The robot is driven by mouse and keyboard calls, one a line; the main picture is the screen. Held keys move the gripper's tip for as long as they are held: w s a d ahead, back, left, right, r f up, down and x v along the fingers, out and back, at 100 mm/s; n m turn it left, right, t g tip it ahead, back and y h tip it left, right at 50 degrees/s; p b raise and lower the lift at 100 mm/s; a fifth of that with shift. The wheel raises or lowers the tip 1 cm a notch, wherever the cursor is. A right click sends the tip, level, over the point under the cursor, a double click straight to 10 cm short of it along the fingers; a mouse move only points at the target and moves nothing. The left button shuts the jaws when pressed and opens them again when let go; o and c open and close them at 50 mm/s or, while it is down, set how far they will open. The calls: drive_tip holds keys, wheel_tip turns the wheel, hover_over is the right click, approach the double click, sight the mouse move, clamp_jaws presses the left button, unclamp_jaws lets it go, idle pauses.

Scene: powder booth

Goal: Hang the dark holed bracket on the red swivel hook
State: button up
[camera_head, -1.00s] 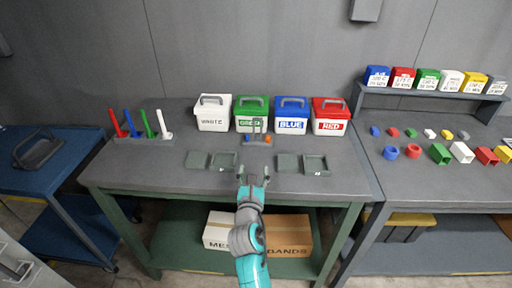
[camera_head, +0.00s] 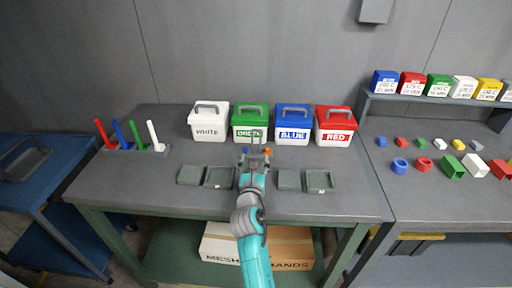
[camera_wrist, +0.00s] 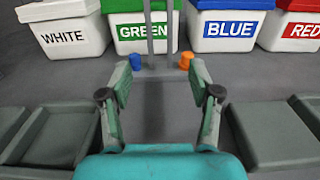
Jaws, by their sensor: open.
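I cannot make out a dark holed bracket or a red swivel hook in either view. My gripper (camera_head: 255,160) is open over the middle of the workbench, and nothing shows between its fingers. In the wrist view its two fingers (camera_wrist: 160,85) are spread apart. Just beyond them stands a small grey stand (camera_wrist: 150,32) with two upright posts, in front of the green-lidded box. A small blue piece (camera_wrist: 135,61) and an orange piece (camera_wrist: 186,60) sit at its base. My gripper partly hides this stand in the head view.
White (camera_head: 208,122), green (camera_head: 249,124), blue (camera_head: 293,125) and red (camera_head: 335,127) lidded boxes line the back. Grey open trays (camera_head: 219,177) (camera_head: 320,181) flank my gripper. Coloured pegs (camera_head: 133,136) stand left. A right-hand bench holds coloured tubes (camera_head: 449,165) and a box shelf (camera_head: 430,102).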

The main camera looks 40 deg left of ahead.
drive_tip(key=x, duration=0.9)
drive_tip(key=shift+a, duration=0.1)
drive_tip(key=shift+c, duration=0.2)
clamp_jaws()
drive_tip(key=shift+r, duration=0.1)
